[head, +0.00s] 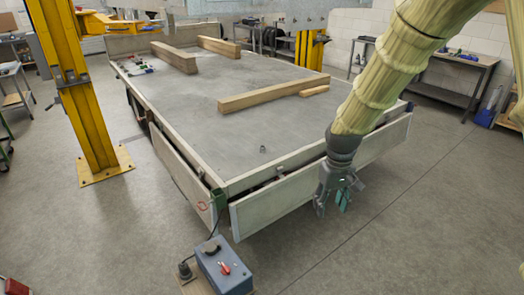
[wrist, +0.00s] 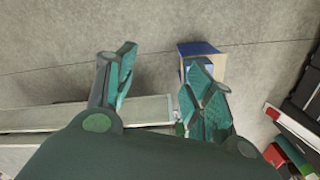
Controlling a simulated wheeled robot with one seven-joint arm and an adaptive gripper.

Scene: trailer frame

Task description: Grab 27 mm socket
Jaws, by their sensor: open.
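A small dark socket-like piece (head: 263,149) stands alone on the grey trailer bed (head: 200,100), near its front edge in the head view. Its size marking is too small to read. My gripper (head: 334,203) hangs at the trailer's front right, beside the lowered front panel, to the right of the small piece and lower in the picture. In the wrist view my gripper (wrist: 160,78) has its green-padded fingers spread, with nothing between them. No socket shows in the wrist view.
Wooden beams (head: 272,95) lie on the bed, with small items (head: 135,66) at its far left. A yellow post (head: 85,100) stands left. A blue-sided box (wrist: 201,48) shows in the wrist view. The bed around the small piece is clear.

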